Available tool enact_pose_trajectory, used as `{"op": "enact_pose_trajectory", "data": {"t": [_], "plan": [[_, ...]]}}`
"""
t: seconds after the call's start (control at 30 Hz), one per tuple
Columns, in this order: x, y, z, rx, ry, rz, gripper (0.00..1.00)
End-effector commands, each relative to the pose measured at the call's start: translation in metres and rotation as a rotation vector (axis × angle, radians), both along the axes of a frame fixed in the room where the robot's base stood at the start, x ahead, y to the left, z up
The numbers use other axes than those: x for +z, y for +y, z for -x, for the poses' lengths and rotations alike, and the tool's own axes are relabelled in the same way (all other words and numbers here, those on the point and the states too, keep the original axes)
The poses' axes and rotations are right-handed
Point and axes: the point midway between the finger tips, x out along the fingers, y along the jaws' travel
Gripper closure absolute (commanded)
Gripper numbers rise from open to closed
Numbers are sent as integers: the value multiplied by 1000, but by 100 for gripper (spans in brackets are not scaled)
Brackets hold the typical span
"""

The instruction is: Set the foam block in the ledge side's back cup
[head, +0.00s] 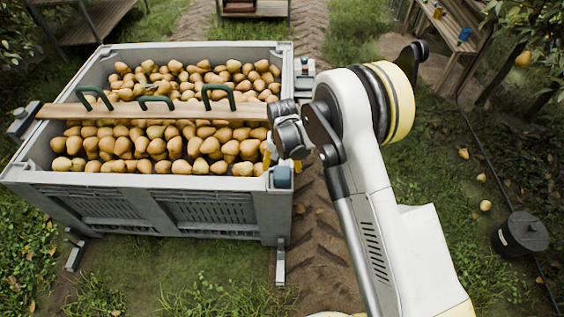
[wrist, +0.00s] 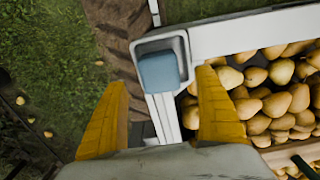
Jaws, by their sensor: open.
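A blue foam block (wrist: 158,72) sits in or over a grey square cup (wrist: 152,45) at a corner of the pear crate in the wrist view. In the head view the block (head: 282,177) shows at the crate's front right corner. I cannot tell how deep it sits. My gripper (head: 282,162) is open just behind that corner. In the wrist view its yellow fingers (wrist: 162,100) stand wide apart, one on each side of the block's line, and I see no contact. A grey fitting, perhaps another cup (head: 303,67), is at the crate's back right corner.
The grey crate (head: 150,184) is full of pears (head: 170,150). A wooden plank (head: 70,111) with green hoops (head: 157,101) lies across it. A grey fitting (head: 22,119) is at the plank's left end. A black lidded pot (head: 521,234) stands at right on open grass.

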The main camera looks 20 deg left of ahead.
Motion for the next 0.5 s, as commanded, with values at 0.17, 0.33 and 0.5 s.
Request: {"op": "enact_pose_trajectory", "data": {"t": [0.17, 0.33, 0.5], "plan": [[-31, 0, 0, 0, 0, 0, 19], [-43, 0, 0, 0, 0, 0, 19], [-45, 0, 0, 0, 0, 0, 19]]}}
